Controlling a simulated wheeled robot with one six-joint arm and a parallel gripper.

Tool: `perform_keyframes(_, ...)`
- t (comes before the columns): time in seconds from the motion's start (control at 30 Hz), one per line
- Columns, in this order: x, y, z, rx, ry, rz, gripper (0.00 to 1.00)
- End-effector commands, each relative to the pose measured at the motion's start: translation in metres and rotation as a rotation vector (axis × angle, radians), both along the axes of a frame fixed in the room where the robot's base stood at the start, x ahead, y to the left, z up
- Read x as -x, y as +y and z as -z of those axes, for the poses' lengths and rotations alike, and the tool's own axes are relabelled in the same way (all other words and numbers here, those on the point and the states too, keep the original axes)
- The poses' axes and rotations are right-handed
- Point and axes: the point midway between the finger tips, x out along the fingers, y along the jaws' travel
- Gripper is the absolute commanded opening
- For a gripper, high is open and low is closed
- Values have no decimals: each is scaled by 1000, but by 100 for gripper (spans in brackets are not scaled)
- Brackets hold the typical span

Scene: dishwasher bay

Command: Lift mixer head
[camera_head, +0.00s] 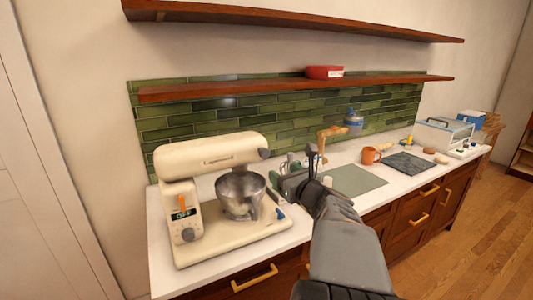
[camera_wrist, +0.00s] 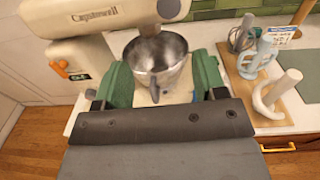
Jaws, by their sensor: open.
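A cream stand mixer stands at the left end of the white counter. Its head (camera_head: 208,155) lies level above a metal bowl (camera_head: 240,194), which sits on the mixer's base (camera_head: 225,236). In the wrist view the mixer head (camera_wrist: 105,15) crosses the top left, with the bowl (camera_wrist: 158,58) below it. My gripper (camera_head: 284,178) is to the right of the bowl, apart from the head. In the wrist view its green fingers (camera_wrist: 162,85) are spread wide and empty, with the bowl showing beyond and between them.
A board (camera_wrist: 252,80) with a whisk and pale utensils stands right of the mixer. A wooden shelf (camera_head: 300,88) runs above the counter.

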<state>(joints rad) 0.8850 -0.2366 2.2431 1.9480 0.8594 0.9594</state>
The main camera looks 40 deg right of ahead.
Motion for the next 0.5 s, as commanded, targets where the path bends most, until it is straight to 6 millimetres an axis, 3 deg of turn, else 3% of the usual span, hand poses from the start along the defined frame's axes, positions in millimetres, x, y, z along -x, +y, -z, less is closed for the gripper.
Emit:
perform_keyframes(0.17, -14, -13, -5, -47, -28, 33, 65)
perform_keyframes(0.5, -78, -20, -6, -44, -27, 30, 65)
